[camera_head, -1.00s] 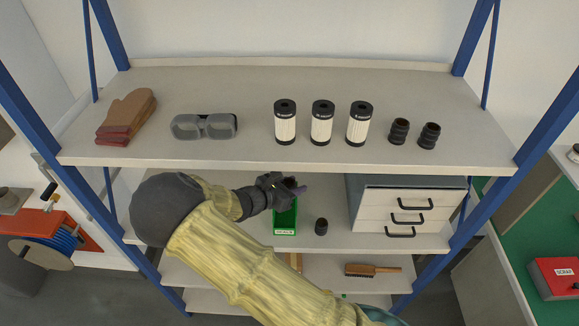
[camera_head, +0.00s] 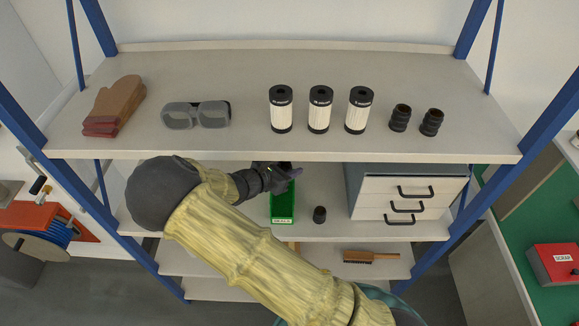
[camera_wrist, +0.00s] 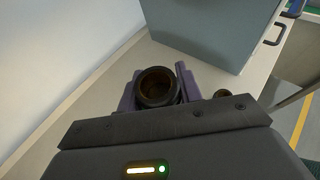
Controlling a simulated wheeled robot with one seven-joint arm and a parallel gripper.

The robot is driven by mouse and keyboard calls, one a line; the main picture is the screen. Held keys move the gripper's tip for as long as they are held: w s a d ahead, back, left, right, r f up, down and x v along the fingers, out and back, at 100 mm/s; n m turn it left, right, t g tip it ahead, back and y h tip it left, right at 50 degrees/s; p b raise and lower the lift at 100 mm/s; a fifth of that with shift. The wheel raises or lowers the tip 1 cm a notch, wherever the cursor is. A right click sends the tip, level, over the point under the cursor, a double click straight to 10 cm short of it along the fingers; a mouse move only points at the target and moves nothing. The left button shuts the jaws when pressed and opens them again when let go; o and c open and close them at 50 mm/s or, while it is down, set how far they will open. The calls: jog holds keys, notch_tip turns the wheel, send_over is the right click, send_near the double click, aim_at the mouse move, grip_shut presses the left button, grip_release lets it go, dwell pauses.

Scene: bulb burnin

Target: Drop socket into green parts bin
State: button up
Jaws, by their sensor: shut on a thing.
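My gripper (camera_head: 290,173) is over the back part of the green parts bin (camera_head: 282,207) on the shelf below the top board. In the wrist view the purple fingers of my gripper (camera_wrist: 157,92) are shut on a black, hollow, round socket (camera_wrist: 157,86), whose open end faces the camera. In the head view the held socket is mostly hidden by my gripper. The back of the bin is covered by my gripper, and the bin does not show in the wrist view. A second black socket (camera_head: 319,214) stands on the shelf right of the bin.
A grey drawer cabinet (camera_head: 405,198) stands to the right on the same shelf. The top board (camera_head: 250,147) overhangs close to my gripper. It carries gloves (camera_head: 115,105), goggles (camera_head: 196,115), several white-and-black cylinders (camera_head: 320,110) and two black sockets (camera_head: 431,122). A brush (camera_head: 371,257) lies lower.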

notch_tip(320, 180, down, 5)
jog(key=b, duration=0.3)
jog(key=shift+w+d+f+b, duration=0.1)
jog(key=shift+b, duration=0.2)
jog(key=o, duration=1.1)
jog(key=shift+c, duration=0.2)
jog(key=b+v, duration=0.3)
jog(key=v, duration=1.4)
jog(key=shift+b, duration=0.3)
jog(key=shift+s, duration=0.2)
